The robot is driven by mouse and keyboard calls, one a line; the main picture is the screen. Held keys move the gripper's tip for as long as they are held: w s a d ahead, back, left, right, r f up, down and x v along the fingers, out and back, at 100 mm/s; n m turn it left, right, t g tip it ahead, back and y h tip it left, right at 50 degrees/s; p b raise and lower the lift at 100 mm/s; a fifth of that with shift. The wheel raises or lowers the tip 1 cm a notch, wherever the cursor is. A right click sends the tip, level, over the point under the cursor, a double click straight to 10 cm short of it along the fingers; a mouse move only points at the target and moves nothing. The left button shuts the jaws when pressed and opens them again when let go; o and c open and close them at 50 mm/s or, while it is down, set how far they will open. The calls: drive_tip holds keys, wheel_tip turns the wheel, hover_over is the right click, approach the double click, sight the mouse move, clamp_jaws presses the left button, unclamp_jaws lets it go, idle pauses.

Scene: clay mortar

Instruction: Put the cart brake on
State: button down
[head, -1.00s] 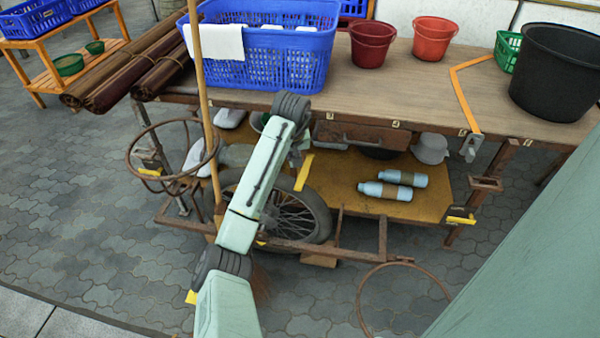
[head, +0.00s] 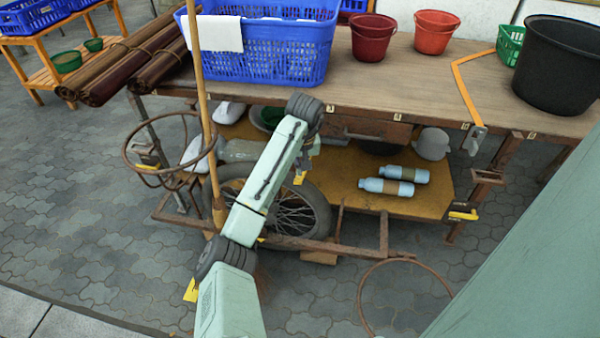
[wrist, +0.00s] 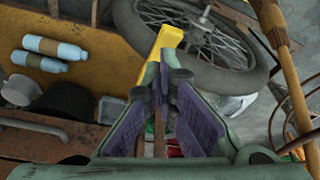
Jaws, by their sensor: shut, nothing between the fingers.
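The cart is a wooden-topped bench (head: 400,95) with a spoked wheel (head: 318,218) under its left half. A yellow lever (head: 300,177) shows beside the wheel, partly hidden by my arm. In the wrist view the yellow lever (wrist: 160,55) stands just beyond my fingertips, in front of the tyre (wrist: 235,72). My gripper (wrist: 172,72) is shut and empty, its tips close to the lever's face; I cannot tell whether they touch. In the head view my gripper is mostly hidden behind my wrist.
A wooden pole (head: 203,100) and a rusty ring (head: 130,150) stand left of the wheel. Two bottles (head: 385,187) lie on the lower shelf (head: 345,165). Another yellow handle (head: 462,216) is on the right frame. A second ring (head: 362,305) juts out in front.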

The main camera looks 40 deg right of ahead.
drive_tip(key=shift+b+x, duration=1.5)
drive_tip(key=shift+x, duration=0.4)
drive_tip(key=shift+f, duration=0.1)
drive_tip(key=shift+s+a+b+x, duration=0.1)
drive_tip(key=shift+s+b+x, duration=0.05)
drive_tip(key=shift+x, duration=0.55)
drive_tip(key=shift+s+a+b+x, duration=0.1)
drive_tip(key=shift+s+x, duration=0.05)
drive_tip(key=shift+x, duration=0.55)
drive_tip(key=shift+s+a+b+x, duration=0.1)
drive_tip(key=shift+s+b+x, duration=0.05)
drive_tip(key=shift+x, duration=0.55)
drive_tip(key=s+a+r+p, duration=0.1)
drive_tip(key=s+p, duration=0.1)
drive_tip(key=p, duration=0.2)
approach(301, 178)
drive_tip(key=shift+s+a+r, duration=0.15)
drive_tip(key=shift+s+a, duration=0.2)
drive_tip(key=shift+s, duration=0.25)
drive_tip(key=shift+s+a+r, duration=0.2)
drive_tip(key=shift+s+a, duration=0.2)
drive_tip(key=shift+s, duration=0.15)
